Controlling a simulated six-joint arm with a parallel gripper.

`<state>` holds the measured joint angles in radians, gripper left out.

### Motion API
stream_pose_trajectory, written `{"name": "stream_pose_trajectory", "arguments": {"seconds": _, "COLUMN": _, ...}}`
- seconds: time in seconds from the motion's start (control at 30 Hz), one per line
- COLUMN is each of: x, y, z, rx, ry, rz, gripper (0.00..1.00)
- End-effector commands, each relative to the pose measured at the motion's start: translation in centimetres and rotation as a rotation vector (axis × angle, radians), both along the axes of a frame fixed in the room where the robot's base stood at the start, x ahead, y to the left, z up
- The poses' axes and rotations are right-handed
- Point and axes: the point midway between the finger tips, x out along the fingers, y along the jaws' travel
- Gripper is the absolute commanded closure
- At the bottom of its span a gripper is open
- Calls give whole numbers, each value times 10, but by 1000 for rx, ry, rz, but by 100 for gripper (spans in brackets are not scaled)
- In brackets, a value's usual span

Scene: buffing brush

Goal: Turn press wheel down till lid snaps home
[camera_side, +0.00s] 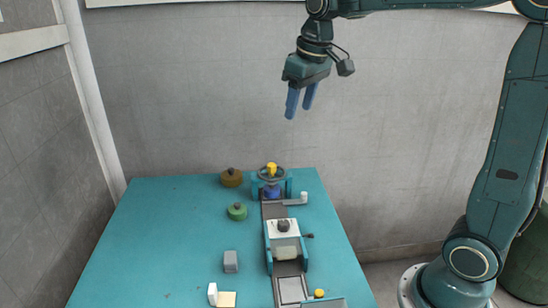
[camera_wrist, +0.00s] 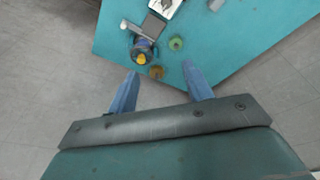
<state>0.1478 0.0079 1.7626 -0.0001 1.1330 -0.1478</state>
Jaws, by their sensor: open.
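The press wheel (camera_side: 262,173) is a dark wheel with a yellow knob, set on a teal frame at the table's back edge. It also shows in the wrist view (camera_wrist: 143,47), up and left of the fingers. A blue piece (camera_side: 272,192) sits under the wheel; whether it is the lid, and how it is seated, I cannot tell. My gripper (camera_side: 299,113) is open and empty, high above the table's back edge and well apart from the wheel. Its two blue fingers also show spread in the wrist view (camera_wrist: 160,68).
A brown knobbed lid (camera_side: 231,179) and a green one (camera_side: 237,213) lie left of the press. A white-topped unit (camera_side: 284,241) stands on the track in front. A grey block (camera_side: 231,262) and a white block (camera_side: 212,294) are nearer. The teal table's (camera_side: 160,235) left side is mostly bare.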

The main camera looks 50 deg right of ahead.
Motion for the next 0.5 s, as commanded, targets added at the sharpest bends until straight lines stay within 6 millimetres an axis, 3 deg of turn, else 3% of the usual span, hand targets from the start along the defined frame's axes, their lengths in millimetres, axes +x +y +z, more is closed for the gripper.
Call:
{"name": "stream_pose_trajectory", "arguments": {"seconds": 0.1, "x": 27, "y": -12, "z": -8, "rx": 2, "ry": 33, "rz": -3, "gripper": 50}}
{"name": "stream_pose_trajectory", "arguments": {"seconds": 0.5, "x": 104, "y": -55, "z": -50, "rx": 12, "ry": 134, "rz": -3, "gripper": 50}}
